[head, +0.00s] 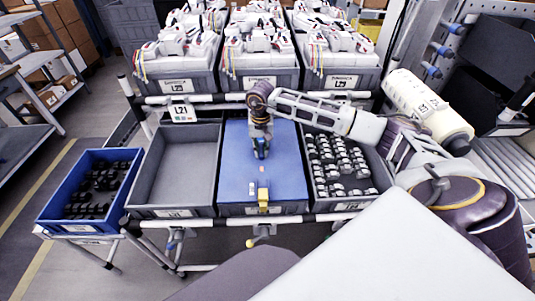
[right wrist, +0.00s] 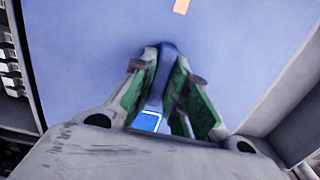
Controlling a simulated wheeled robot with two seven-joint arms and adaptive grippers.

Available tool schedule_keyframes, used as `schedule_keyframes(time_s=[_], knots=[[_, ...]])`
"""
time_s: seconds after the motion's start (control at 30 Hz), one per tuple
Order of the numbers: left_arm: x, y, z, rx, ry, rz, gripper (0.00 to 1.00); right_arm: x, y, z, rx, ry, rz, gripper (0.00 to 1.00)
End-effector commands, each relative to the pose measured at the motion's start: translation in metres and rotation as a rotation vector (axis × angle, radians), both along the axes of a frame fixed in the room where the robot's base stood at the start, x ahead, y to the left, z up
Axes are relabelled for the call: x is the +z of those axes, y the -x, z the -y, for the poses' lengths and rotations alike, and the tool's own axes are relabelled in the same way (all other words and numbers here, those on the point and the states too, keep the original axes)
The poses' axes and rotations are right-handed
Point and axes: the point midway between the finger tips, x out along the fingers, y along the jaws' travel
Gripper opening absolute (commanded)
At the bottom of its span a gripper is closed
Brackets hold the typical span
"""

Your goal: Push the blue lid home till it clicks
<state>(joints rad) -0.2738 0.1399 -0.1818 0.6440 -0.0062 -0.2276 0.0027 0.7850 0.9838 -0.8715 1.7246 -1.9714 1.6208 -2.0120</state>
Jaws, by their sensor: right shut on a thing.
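The blue lid (head: 238,185) lies over the middle grey crate (head: 232,209) of the lower rack row. It fills most of the right wrist view (right wrist: 90,40). My right gripper (head: 261,153) is over the lid, a little right of its middle. In the right wrist view its green-padded fingers (right wrist: 163,62) are closed on a raised blue grip of the lid (right wrist: 160,78). A yellow latch (head: 263,196) is at the lid's front edge. I cannot tell whether the lid sits fully down at every edge. My left gripper is not in view.
An empty grey crate (head: 148,208) stands left of the lid. A crate of dark and white parts (head: 376,197) stands right. A blue crate of black parts (head: 52,210) is at far left. Full crates (head: 260,84) stand above, behind a rail.

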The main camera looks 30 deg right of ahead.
Motion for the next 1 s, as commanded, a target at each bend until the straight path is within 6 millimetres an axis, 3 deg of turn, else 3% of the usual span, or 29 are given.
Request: schedule_keyframes(time_s=[0.03, 0.23, 0.6, 1.0], knots=[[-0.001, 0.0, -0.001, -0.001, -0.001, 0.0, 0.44, -0.014, 0.007, 0.001, 0.0, 0.007, -0.027, 0.0], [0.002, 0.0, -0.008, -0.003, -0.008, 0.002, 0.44, -0.01, 0.007, 0.002, -0.001, 0.008, -0.026, 0.0], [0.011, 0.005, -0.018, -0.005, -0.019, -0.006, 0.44, 0.01, 0.006, 0.001, -0.001, 0.007, -0.023, 0.0], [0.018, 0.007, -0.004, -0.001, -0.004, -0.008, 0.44, 0.033, 0.004, 0.001, 0.0, 0.006, -0.014, 0.0]])
